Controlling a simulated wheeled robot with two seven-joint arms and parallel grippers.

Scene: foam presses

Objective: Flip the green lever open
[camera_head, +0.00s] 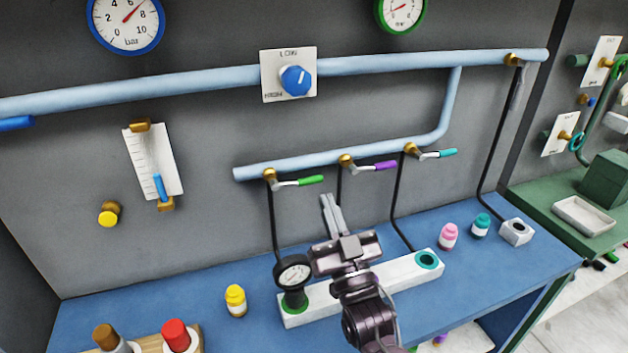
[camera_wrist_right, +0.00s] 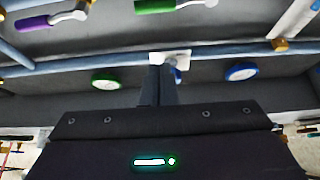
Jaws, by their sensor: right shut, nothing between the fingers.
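The green lever (camera_head: 310,180) sits on a brass valve (camera_head: 270,174) at the left end of the lower blue pipe. Its handle points right, roughly along the pipe. My right gripper (camera_head: 328,202) is shut and empty, with its fingertips pointing up just below the green handle in the head view. They appear apart from it, though the depth gap is hard to tell. In the right wrist view the green handle (camera_wrist_right: 155,5) is cut by the top edge, above the shut fingers (camera_wrist_right: 163,75). My left gripper is not in view.
Purple (camera_head: 385,166) and teal (camera_head: 447,153) levers stand to the right on the same pipe. Black hoses hang beneath the valves.

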